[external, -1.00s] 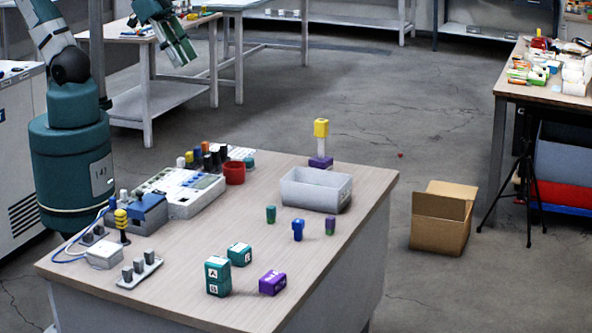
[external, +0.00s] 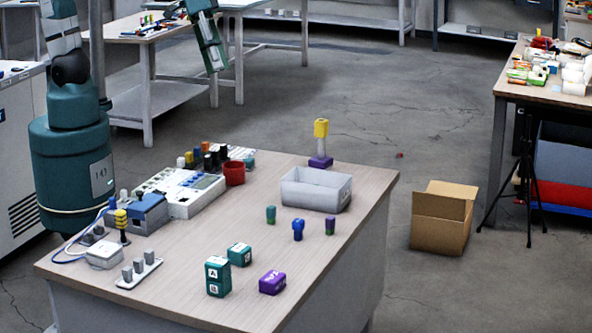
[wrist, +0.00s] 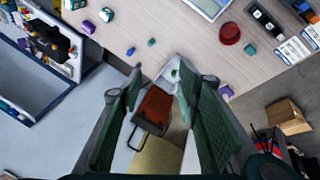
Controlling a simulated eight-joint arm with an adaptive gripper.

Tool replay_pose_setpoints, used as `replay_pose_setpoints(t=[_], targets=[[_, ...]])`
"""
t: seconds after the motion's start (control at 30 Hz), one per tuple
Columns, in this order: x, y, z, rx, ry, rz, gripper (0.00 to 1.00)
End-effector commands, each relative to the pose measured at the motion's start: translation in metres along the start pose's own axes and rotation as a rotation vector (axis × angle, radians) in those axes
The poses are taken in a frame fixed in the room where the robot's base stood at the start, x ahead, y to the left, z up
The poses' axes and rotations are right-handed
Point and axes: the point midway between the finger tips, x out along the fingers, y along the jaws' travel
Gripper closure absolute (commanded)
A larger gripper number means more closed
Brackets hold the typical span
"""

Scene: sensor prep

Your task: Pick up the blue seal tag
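The blue seal tag (external: 298,229) is a small upright blue piece on the wooden table, between a small green piece (external: 271,214) and a purple-and-green piece (external: 330,225). In the wrist view, a small blue piece (wrist: 130,51) that appears to be the tag lies beyond my left fingertip, with the green piece to its right. My gripper (wrist: 160,72) has its two green fingers spread, with nothing held between them. In the external view, part of my arm's end shows high at the top, well away from the tag.
A grey bin (external: 316,190) stands behind the tag, with a yellow-topped purple stand (external: 320,145) beyond. Teal blocks (external: 218,277) and a purple block (external: 272,282) are in front. A red cup (external: 234,173) and devices are at left. Bare tabletop surrounds the tag.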

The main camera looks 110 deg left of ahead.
Motion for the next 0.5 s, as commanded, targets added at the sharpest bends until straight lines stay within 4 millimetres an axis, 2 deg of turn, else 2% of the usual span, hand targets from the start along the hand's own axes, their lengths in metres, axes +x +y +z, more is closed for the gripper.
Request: replay_pose_setpoints(t=[0.5], targets=[[0.058,0.046,-0.041,-0.247,-0.106,-0.010,0.67]])
